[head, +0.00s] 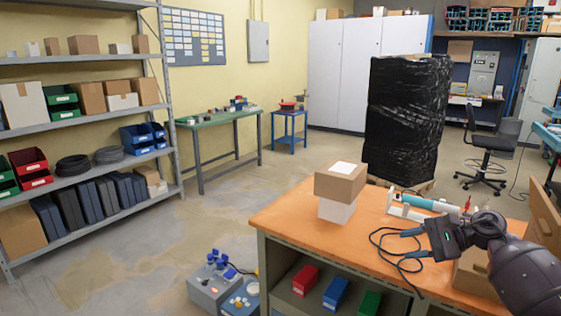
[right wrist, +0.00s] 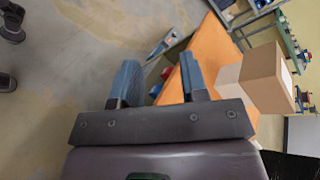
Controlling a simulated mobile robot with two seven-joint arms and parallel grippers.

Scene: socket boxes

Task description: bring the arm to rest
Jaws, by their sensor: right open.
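My right gripper (head: 412,243) is over the orange-topped workbench (head: 290,217) in the head view, with my arm coming in from the lower right. In the right wrist view its two blue-grey fingers (right wrist: 160,82) stand apart with nothing between them. A brown box (head: 340,183) with a white label sits on a white box (head: 336,211) at the bench's left part, apart from the gripper. The brown box (right wrist: 264,76) and white box (right wrist: 228,80) also show in the right wrist view. My left gripper is not in view.
A teal and white device (head: 430,204) and a looped black cable (head: 378,240) lie on the bench near my gripper. A brown carton (head: 474,272) stands beside my forearm. Red, blue and green bins sit under the benchtop.

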